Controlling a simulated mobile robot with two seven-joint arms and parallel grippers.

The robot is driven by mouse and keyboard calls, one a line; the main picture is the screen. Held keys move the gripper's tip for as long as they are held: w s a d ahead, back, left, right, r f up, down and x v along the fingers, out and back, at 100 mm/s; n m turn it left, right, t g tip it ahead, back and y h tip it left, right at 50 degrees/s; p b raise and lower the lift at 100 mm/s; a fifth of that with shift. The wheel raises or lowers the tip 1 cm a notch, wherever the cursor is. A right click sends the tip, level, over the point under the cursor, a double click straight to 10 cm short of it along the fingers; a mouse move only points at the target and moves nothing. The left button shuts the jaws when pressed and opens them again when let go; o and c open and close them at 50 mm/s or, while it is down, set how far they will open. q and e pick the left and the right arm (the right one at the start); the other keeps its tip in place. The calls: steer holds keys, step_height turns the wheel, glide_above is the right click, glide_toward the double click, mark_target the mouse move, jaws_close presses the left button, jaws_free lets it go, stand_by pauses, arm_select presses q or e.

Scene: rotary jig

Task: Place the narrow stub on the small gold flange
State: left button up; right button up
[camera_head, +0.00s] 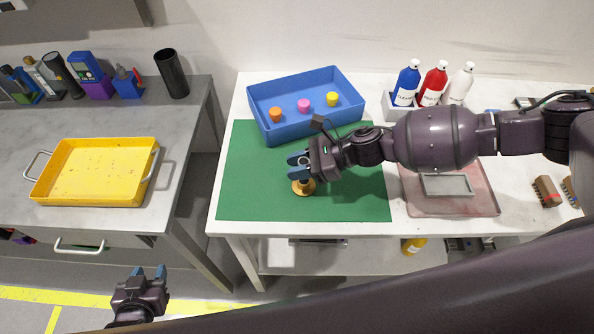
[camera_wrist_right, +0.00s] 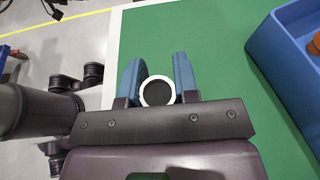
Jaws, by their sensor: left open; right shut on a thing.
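My right gripper (camera_head: 297,165) is over the left half of the green mat (camera_head: 350,200), its blue fingers shut on the narrow stub. In the right wrist view, the stub (camera_wrist_right: 157,79) shows end-on as a pale ring with a dark middle between the fingers (camera_wrist_right: 157,85). The small gold flange (camera_head: 303,188) is on the mat, just below the right fingers in the head view and partly covered by the gripper. I cannot tell whether stub and flange touch. My left gripper (camera_head: 148,273) is open and empty, low at the front left, away from the mat.
A blue bin (camera_head: 310,122) with orange, pink and yellow pieces stands behind the mat. Several bottles (camera_head: 432,84) stand in a holder at the back right. A reddish tray (camera_head: 460,206) lies right of the mat. A yellow tray (camera_head: 95,143) is on the grey left bench.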

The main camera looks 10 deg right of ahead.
steer(key=shift+f, duration=1.3)
steer(key=shift+f, duration=0.25)
steer(key=o, duration=0.9)
steer(key=shift+r, duration=0.1)
steer(key=shift+r, duration=0.1)
steer(key=shift+d+r, duration=0.15)
steer(key=b+v, duration=0.1)
steer(key=v, duration=1)
steer(key=shift+d+r+b, duration=0.15)
steer(key=shift+d+b, duration=0.15)
steer(key=shift+b, duration=0.1)
steer(key=shift+s, duration=0.15)
